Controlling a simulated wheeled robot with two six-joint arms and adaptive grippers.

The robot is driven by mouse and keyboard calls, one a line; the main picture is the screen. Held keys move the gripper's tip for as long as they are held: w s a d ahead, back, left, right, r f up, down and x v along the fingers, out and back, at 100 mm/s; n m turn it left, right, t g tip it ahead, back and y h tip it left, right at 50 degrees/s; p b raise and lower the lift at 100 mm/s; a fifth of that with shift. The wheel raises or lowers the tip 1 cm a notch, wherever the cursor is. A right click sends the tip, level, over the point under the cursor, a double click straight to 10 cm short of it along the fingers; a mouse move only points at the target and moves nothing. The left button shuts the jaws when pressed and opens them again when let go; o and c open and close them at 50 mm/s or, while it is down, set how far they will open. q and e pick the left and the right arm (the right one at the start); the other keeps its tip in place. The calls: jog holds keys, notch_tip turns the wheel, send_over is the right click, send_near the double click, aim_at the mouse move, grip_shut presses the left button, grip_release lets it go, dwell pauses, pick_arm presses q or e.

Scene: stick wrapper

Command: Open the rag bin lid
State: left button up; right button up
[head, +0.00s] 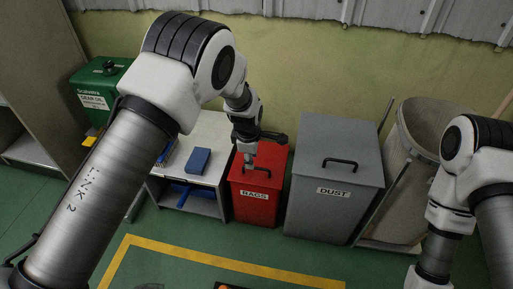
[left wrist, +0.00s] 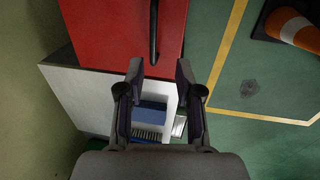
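The red rag bin (head: 255,203), labelled RAGS, stands against the back wall with its lid (head: 268,158) shut. A dark bar handle (head: 262,170) lies across the lid. My left gripper (head: 249,158) is above the back left part of the lid, near the handle and pointing down. In the left wrist view its two fingers (left wrist: 158,70) are apart with nothing between them. The red lid (left wrist: 115,30) and the handle (left wrist: 153,30) lie beyond the fingertips there. My right arm shows at the right of the head view, but its gripper is out of view.
A grey DUST bin (head: 333,205) stands close to the right of the rag bin. A white shelf unit (head: 212,135) with a blue box (head: 199,160) stands close on the left. A tall bin (head: 418,140) is farther right. An orange cone (left wrist: 290,28) stands on the floor.

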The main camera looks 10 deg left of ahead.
pick_arm(q)
notch_tip(320, 180, up, 2)
jog(key=b, duration=0.4)
send_over(254, 175)
notch_tip(254, 175, down, 7)
jog(key=shift+f, duration=0.2)
jog(key=shift+s, duration=0.1)
grip_shut()
